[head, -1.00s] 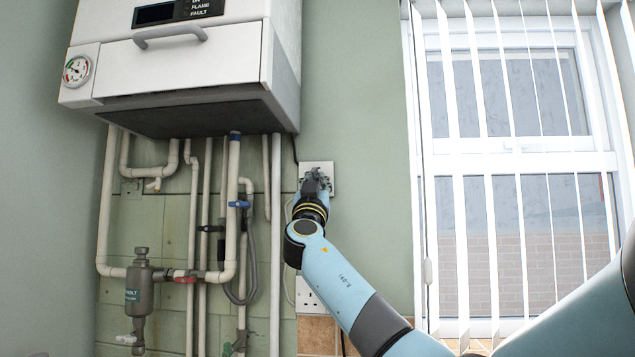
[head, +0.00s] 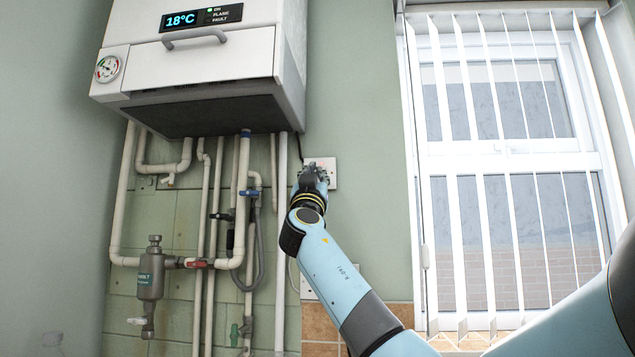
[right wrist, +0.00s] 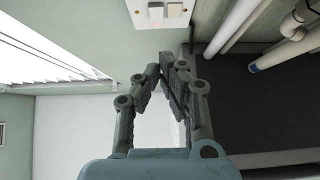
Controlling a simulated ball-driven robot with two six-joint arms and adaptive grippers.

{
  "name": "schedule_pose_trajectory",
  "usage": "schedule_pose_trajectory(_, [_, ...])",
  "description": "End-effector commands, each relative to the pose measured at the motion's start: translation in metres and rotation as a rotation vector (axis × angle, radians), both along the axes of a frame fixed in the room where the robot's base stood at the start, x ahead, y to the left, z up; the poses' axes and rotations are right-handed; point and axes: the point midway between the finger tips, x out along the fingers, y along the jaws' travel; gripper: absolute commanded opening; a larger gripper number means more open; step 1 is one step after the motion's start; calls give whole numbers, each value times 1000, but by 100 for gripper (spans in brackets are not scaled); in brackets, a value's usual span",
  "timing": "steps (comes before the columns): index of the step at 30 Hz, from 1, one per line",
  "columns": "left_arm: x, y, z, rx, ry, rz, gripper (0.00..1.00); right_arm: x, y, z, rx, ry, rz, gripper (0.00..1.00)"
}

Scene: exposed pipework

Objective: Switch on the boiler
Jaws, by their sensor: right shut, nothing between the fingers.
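The white boiler (head: 215,75) hangs on the wall at the upper left of the head view. Its display (head: 182,20) is lit and reads 18°C, with a green light beside it. A white switch plate (head: 329,168) is on the wall to the right below the boiler, with a small red glow. In the right wrist view the switch plate (right wrist: 165,14) shows rocker switches. My right gripper (head: 314,174) is in front of the plate's lower left and hides part of it. In the wrist view the right gripper (right wrist: 162,67) is shut, empty and apart from the plate. My left gripper is out of view.
White pipes (head: 205,230) with valves run down the wall below the boiler, left of my right arm. A grey filter canister (head: 152,275) stands among them. A window with vertical blinds (head: 500,150) is at the right. Bare green wall lies between plate and window.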

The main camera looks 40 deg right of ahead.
Motion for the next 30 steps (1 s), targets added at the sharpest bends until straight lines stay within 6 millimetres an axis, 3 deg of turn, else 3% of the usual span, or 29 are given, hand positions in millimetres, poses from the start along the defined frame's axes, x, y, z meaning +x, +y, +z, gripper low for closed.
schedule_pose_trajectory(1, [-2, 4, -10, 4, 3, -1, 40, -4, 4, -13, -1, 1, 0, 0])
schedule_pose_trajectory(5, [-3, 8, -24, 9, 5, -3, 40, -14, 16, -33, 0, 1, -1, 0])
schedule_pose_trajectory(12, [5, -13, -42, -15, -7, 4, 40, -28, 33, -60, 0, 1, -1, 0])
schedule_pose_trajectory(30, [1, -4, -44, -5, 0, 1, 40, -32, 38, -64, 0, 0, -3, 0])
